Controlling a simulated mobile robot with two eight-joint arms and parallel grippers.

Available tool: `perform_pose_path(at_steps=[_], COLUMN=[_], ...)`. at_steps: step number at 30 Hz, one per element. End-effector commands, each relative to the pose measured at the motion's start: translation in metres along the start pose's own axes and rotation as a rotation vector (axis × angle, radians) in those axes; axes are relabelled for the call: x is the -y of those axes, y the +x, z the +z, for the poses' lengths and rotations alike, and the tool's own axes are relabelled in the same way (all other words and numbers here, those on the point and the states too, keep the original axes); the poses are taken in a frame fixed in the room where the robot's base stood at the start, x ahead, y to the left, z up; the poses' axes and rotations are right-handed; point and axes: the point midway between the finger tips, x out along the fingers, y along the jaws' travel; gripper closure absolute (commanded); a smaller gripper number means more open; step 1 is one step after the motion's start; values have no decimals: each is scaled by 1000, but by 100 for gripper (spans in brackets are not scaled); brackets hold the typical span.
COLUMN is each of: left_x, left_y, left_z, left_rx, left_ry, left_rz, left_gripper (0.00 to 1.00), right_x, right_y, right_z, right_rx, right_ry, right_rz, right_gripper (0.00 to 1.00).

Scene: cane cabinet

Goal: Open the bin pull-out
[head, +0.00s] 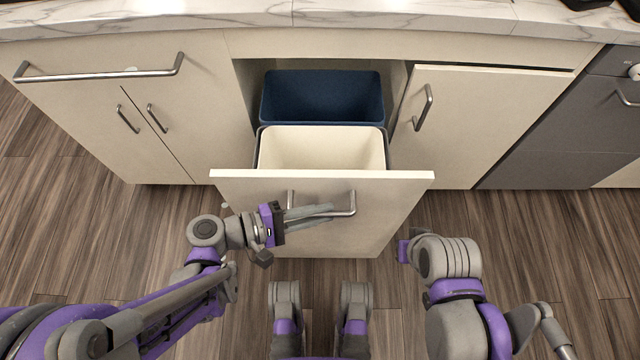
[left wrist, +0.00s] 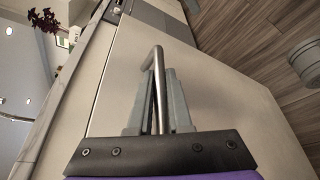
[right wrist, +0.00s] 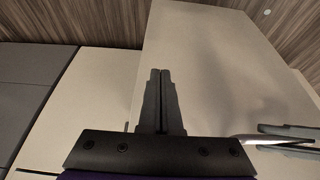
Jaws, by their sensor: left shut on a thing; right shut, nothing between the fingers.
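The bin pull-out (head: 400,195) stands out from the cabinet, its cream front panel well forward of the neighbouring doors. Inside it a white bin (head: 322,150) is in front and a blue bin (head: 322,97) behind, the blue one partly under the counter. My left gripper (head: 328,210) is shut on the bar handle (head: 352,204) of the panel. In the left wrist view the handle (left wrist: 158,62) runs between the fingers. My right gripper (right wrist: 159,75) is shut and empty, in front of the panel and apart from the handle; its fingers are hard to see in the head view.
A cabinet with a long bar handle (head: 98,75) and two doors is on the left. A door with a handle (head: 423,107) is on the right, beside a grey appliance (head: 560,130). A marble counter (head: 240,17) runs above. Wood floor is clear in front.

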Motion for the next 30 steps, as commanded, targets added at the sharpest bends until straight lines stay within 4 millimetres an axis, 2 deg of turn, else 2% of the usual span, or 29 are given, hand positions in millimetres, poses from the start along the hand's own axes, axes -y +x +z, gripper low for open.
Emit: perform_pose_path(at_steps=[3,9,24,25,29,30], left_x=[12,23,27,27,27,27], left_y=[-7,-14,-16,-16,-16,-16], left_z=[16,32,37,37,37,37], left_rx=[-1,0,0,0,0,0], left_ry=[0,0,0,0,0,0], left_rz=[0,0,0,0,0,0], left_gripper=[100,100,100,77,54,53], right_x=[0,0,0,0,0,0], right_y=[0,0,0,0,0,0], right_z=[0,0,0,0,0,0], right_rx=[0,0,0,0,0,0], right_ry=[0,0,0,0,0,0], right_rz=[0,0,0,0,0,0], right_gripper=[100,100,100,100,100,100])
